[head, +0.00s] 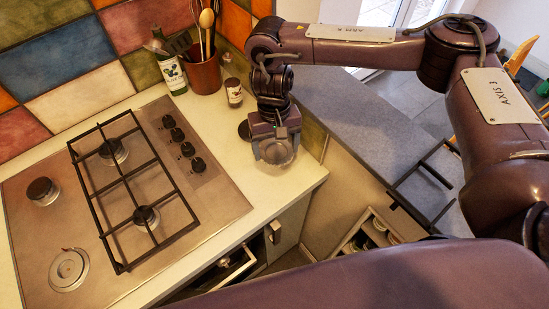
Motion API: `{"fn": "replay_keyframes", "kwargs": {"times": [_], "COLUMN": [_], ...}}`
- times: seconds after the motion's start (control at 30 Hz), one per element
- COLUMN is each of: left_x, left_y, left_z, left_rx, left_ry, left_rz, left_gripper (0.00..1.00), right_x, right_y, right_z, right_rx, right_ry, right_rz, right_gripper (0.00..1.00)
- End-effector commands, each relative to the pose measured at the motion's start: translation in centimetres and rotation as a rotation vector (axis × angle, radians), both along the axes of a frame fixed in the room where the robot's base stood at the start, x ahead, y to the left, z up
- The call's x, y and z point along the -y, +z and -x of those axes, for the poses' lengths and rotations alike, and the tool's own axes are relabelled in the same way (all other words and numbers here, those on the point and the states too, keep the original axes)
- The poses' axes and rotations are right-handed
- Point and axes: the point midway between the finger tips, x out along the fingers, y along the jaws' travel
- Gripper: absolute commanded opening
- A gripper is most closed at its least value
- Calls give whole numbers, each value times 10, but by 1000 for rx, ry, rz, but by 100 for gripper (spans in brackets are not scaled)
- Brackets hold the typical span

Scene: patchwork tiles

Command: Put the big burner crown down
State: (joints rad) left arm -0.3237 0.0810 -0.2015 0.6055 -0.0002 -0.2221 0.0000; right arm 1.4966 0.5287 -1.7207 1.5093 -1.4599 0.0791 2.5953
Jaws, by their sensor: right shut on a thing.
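My right gripper (276,142) points down over the front right corner of the cream counter, near its edge. It is shut on a round greyish thing (275,154), which looks like the big burner crown; the fingers partly hide it. I cannot tell whether it touches the counter. A dark disc (244,130) lies on the counter just left of the gripper. The hob (100,235) is at the left. Its big burner base (69,269) shows bare and pale at the front left. My left gripper is not in view.
A black pan support (125,185) covers the hob's right burners; another black rack (425,185) is on the grey worktop (350,110). A utensil pot (205,74), green bottle (173,72) and small jar (234,92) stand behind the gripper. Open drawers (232,265) show below.

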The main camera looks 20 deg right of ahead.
Motion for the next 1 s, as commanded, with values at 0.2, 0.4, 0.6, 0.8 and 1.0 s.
{"fn": "replay_keyframes", "kwargs": {"times": [0.2, 0.4, 0.6, 0.8, 1.0], "left_x": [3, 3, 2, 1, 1], "left_y": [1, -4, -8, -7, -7], "left_z": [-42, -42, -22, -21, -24], "left_rx": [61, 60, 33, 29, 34], "left_ry": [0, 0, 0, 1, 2], "left_rz": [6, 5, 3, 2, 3], "left_gripper": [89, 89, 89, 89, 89], "right_x": [-1, -1, 0, 0, 0], "right_y": [-32, -57, -72, -71, -75], "right_z": [0, 1, 0, 0, 0], "right_rx": [0, -4, 0, 1, 1], "right_ry": [0, -2, 0, 1, 1], "right_rz": [-1, -1, -1, 0, 0], "right_gripper": [53, 53, 53, 53, 82]}}
